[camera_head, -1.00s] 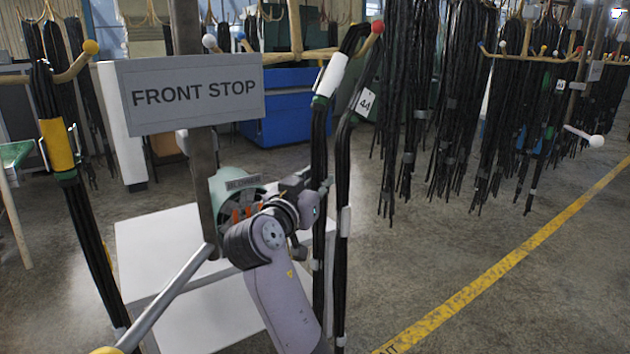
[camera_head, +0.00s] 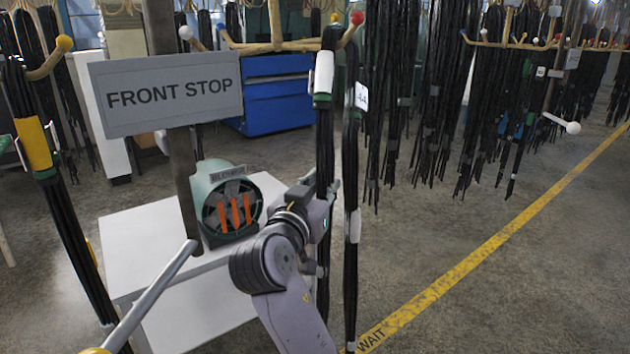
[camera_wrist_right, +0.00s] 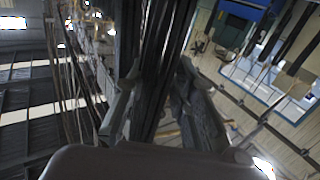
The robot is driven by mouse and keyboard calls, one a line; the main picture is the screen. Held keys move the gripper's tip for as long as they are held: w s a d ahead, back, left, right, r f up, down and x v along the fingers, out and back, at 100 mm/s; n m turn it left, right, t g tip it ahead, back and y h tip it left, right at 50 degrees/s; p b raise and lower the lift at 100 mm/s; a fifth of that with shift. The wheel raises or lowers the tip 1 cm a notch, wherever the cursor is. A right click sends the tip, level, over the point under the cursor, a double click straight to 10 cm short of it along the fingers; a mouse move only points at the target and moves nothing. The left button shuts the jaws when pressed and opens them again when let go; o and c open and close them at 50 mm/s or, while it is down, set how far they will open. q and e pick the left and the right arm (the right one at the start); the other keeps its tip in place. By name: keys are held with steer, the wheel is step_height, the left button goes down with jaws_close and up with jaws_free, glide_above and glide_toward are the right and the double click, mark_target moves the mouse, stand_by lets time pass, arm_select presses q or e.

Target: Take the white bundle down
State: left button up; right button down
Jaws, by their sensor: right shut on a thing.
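The white bundle (camera_head: 324,72) is a hank of black hoses with a white band and a green strip below it. In the head view it hangs almost upright at the peg with the red ball (camera_head: 357,18); whether its top still rests on the peg is hard to tell. My right gripper (camera_head: 328,192) is shut around its hoses, well below the band. In the right wrist view, the dark hoses (camera_wrist_right: 158,70) run between the two fingers. A second black strand with a white tag (camera_head: 362,96) hangs just to the right. My left gripper is out of view.
A grey FRONT STOP sign (camera_head: 166,92) on a post stands left, before a green blower (camera_head: 228,203) on a white stand (camera_head: 130,235). A yellow-banded bundle (camera_head: 35,145) hangs far left. More black bundles (camera_head: 440,110) hang right. Floor beyond the yellow line (camera_head: 480,257) is clear.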

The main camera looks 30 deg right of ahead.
steer(key=s, duration=0.8)
steer(key=shift+d, duration=0.35)
stand_by(0.4)
steer(key=c, duration=1.4)
jaws_free()
steer(key=shift+o, duration=0.8)
